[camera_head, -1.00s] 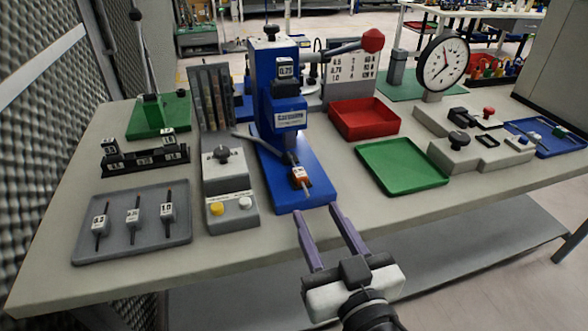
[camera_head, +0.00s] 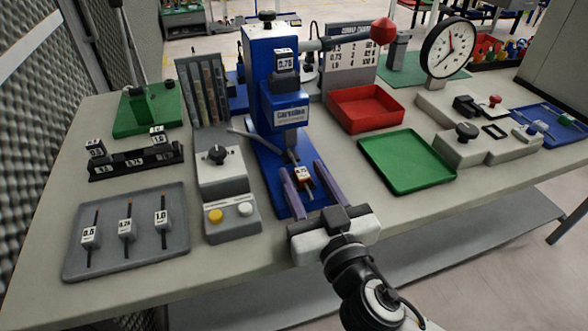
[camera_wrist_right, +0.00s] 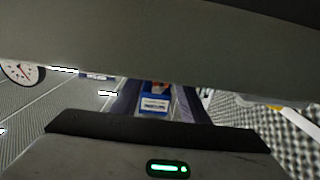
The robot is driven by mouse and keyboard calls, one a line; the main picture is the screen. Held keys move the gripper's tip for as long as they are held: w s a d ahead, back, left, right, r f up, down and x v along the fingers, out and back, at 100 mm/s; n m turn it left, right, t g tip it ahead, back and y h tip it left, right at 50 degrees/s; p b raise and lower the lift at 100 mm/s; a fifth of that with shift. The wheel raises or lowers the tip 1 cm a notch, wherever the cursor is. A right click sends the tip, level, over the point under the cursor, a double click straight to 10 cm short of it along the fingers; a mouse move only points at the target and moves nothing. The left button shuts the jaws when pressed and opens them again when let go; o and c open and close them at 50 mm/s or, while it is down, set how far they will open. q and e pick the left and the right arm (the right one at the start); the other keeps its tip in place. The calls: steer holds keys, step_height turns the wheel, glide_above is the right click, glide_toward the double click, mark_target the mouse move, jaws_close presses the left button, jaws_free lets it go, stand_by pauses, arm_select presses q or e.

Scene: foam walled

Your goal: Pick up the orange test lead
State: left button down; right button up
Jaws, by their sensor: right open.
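The orange test lead (camera_head: 304,179) has a white number label. It lies at the front of the blue press's base plate (camera_head: 267,172), below the press head. My right gripper (camera_head: 302,167) is open, its two purple fingers on either side of the lead with visible gaps. I cannot tell the finger height above the plate. In the right wrist view, a small orange patch (camera_wrist_right: 160,87), seemingly the lead, shows between the fingers; a dark band covers much of that view. My left gripper is not in view.
A grey tray (camera_head: 180,250) with several labelled leads lies at the left. A grey control box (camera_head: 232,215) with knobs stands just left of the press. A green tray (camera_head: 407,163) and red bin (camera_head: 366,108) lie to the right. The bench front edge is near my wrist.

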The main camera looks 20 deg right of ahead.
jaws_close()
steer(key=shift+r, duration=0.1)
